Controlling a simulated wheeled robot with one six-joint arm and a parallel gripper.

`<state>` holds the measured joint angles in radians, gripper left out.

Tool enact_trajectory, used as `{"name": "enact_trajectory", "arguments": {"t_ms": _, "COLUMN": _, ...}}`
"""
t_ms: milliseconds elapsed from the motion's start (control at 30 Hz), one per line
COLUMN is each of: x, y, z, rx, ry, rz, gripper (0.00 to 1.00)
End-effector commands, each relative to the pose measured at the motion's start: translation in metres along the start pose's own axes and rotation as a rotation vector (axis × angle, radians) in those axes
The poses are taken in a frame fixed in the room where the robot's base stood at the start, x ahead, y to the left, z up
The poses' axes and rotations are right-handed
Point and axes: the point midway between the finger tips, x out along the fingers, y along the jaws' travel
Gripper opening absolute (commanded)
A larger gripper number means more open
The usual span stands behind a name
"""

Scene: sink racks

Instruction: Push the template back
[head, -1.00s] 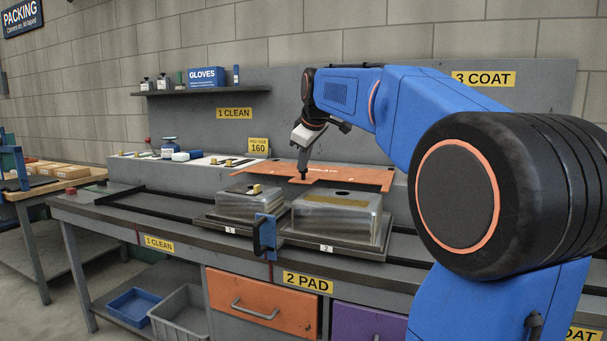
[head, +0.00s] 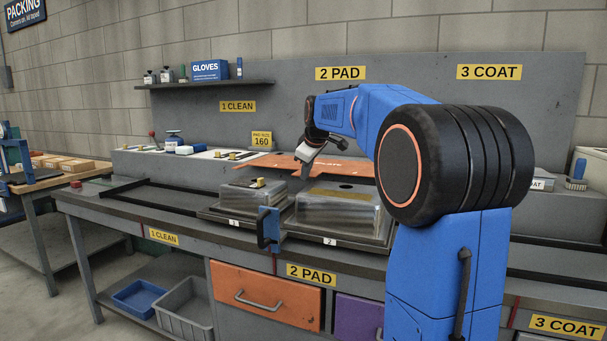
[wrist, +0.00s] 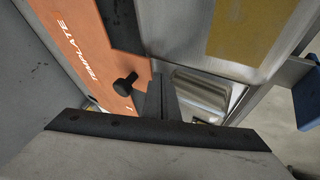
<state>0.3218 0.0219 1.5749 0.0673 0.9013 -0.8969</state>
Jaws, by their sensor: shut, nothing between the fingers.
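The template (head: 335,168) is a flat orange plate with white lettering, lying behind the two steel sinks at the back of the bench. In the wrist view its orange face (wrist: 78,38) fills the upper left, with the word TEMPLATE and a black knob (wrist: 125,84) near its edge. My gripper (head: 306,174) is shut and empty, tilted downward at the template's front side. In the wrist view my gripper's closed fingertips (wrist: 160,88) are just right of the knob; I cannot tell whether they touch it. My arm hides the template's right end in the head view.
Two upturned steel sinks, one numbered 1 (head: 253,198) and one numbered 2 (head: 340,212), stand on dark trays in front of the template. A blue clamp-like handle (head: 269,228) stands at the front between them. A PAD SIZE 160 sign (head: 262,140) stands behind.

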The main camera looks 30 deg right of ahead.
Motion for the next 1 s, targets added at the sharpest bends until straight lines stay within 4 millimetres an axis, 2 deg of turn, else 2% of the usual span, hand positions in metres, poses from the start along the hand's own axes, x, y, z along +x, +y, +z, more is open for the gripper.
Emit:
{"name": "enact_trajectory", "arguments": {"t_ms": 467, "x": 0.004, "y": 0.006, "z": 0.000, "rx": 0.001, "ry": -0.001, "rz": -0.001, "gripper": 0.00}}
{"name": "enact_trajectory", "arguments": {"t_ms": 800, "x": 0.033, "y": 0.059, "z": 0.001, "rx": 0.003, "ry": -0.002, "rz": -0.001, "gripper": 0.00}}
{"name": "enact_trajectory", "arguments": {"t_ms": 1000, "x": 0.043, "y": 0.080, "z": 0.000, "rx": 0.001, "ry": -0.001, "rz": 0.000, "gripper": 0.00}}
